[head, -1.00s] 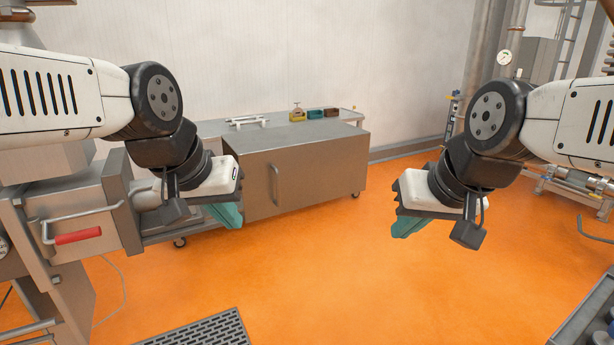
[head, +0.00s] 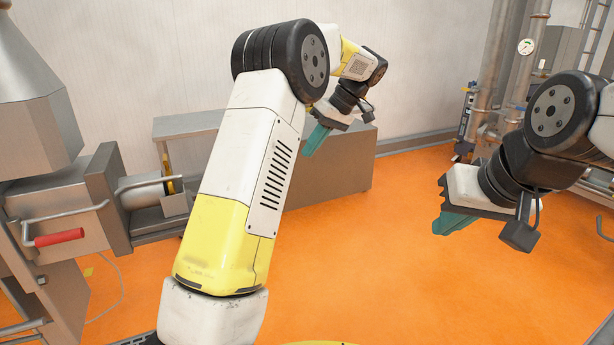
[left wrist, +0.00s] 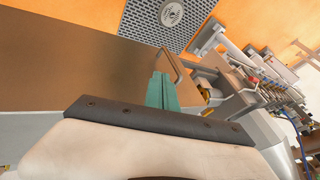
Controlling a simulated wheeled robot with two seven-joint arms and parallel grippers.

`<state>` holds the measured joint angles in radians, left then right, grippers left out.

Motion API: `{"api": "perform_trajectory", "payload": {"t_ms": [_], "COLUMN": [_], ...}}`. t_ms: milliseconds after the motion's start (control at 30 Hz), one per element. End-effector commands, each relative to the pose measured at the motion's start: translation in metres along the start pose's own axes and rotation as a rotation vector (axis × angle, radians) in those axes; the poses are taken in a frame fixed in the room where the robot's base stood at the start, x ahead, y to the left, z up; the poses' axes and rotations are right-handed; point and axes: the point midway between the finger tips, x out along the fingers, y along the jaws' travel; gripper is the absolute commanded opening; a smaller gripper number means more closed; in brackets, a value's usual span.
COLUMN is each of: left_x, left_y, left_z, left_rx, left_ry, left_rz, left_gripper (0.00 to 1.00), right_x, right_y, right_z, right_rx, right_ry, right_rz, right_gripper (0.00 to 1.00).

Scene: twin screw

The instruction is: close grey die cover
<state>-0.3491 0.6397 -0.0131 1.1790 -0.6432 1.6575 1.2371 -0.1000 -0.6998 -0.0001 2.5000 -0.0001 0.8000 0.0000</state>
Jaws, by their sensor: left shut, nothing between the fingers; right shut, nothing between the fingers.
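A large grey box-like cover, which I take as the die cover (head: 345,165), stands behind my left arm in the head view. My arm hides much of its front, so I cannot tell how far open it is. In the left wrist view its broad panel (left wrist: 80,60) carries a bar handle (left wrist: 175,66). My left gripper (head: 313,147) is shut and empty, with its teal fingers in front of the cover. In the left wrist view the fingers (left wrist: 161,78) appear near the handle; contact is unclear. My right gripper (head: 446,224) is shut and empty, away from the cover.
A grey machine block with a red-gripped handle (head: 60,237) stands at the left. Machine fittings (left wrist: 250,88) lie beside the panel in the left wrist view. Pipes and a gauge (head: 526,46) stand at the back right. The orange floor (head: 370,270) is open between my arms.

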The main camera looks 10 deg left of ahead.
Motion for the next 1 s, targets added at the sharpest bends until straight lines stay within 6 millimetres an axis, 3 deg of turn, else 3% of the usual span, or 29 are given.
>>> {"api": "perform_trajectory", "payload": {"t_ms": [100,367,800,1000], "left_x": [0.004,0.02,0.11,0.118], "left_y": [0.019,0.023,0.016,-0.011], "left_z": [0.001,0.0,-0.003,-0.002], "left_rx": [-0.062,-0.094,-0.09,-0.093], "left_ry": [0.028,0.04,0.038,0.04], "left_rz": [-0.05,-0.073,-0.072,-0.07], "left_gripper": [0.0,0.0,0.0,0.0], "right_x": [0.0,0.0,0.0,0.0], "right_y": [0.0,0.0,0.0,0.0], "right_z": [0.0,0.0,0.0,0.0], "right_rx": [0.0,0.0,0.0,0.0], "right_ry": [0.0,0.0,0.0,0.0], "right_rz": [0.0,0.0,0.0,0.0], "right_gripper": [0.0,0.0,0.0,0.0]}}
